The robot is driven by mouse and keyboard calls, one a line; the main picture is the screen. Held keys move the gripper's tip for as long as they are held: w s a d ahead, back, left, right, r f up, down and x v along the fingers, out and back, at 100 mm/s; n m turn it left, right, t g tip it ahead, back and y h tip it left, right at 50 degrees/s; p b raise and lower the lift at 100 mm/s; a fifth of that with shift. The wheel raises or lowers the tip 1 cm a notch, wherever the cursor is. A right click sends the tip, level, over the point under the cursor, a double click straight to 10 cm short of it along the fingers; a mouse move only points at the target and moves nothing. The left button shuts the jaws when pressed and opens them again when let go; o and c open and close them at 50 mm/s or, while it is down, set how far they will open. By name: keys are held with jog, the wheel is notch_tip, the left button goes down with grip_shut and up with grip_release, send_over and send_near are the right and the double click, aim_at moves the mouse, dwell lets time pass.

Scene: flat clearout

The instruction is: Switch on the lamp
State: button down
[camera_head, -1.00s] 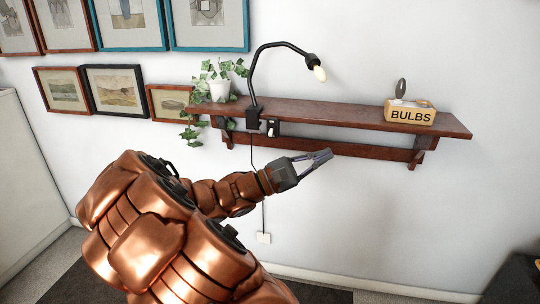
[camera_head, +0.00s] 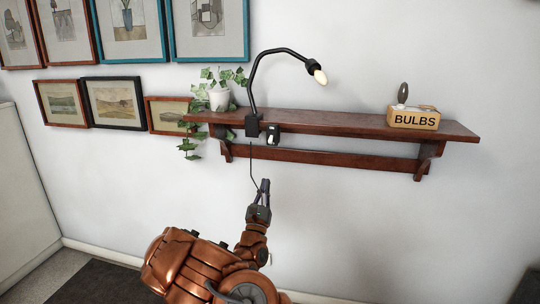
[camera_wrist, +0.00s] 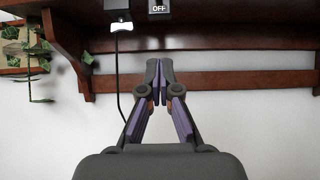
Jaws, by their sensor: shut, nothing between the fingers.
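The lamp (camera_head: 256,75) has a thin black bent arm, clamped to the front edge of the wall shelf. A pale bulb (camera_head: 320,77) sits in its head and shows no clear glow. A small black switch box with a white part (camera_head: 273,135) hangs on the shelf edge just right of the clamp (camera_head: 252,126). In the wrist view, a black box marked OFF (camera_wrist: 159,9) is at the top edge, cut off by the frame. My gripper (camera_head: 264,183) is shut and empty, below the shelf and the switch, pointing up. Its fingertips (camera_wrist: 159,66) touch nothing that I can see.
The brown shelf (camera_head: 350,122) has a lower rail (camera_head: 320,156) and brackets. A potted ivy (camera_head: 219,98) trails at its left end. A box marked BULBS (camera_head: 414,118) stands at the right. A black cord (camera_wrist: 122,90) hangs from the clamp. The wall right of my arm is clear.

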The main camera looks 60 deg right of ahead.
aim_at(273, 141)
jog(key=shift+r, duration=0.1)
jog(key=w+d+r+p, duration=0.1)
jog(key=w+d+r, duration=0.1)
jog(key=d+r, duration=0.4)
notch_tip(273, 141, up, 4)
jog(key=shift+f+p, duration=0.2)
jog(key=shift+p, duration=0.15)
dwell(0.7)
jog(key=shift+d+r+p, duration=0.1)
jog(key=shift+d+p, duration=0.05)
jog(key=shift+p, duration=0.15)
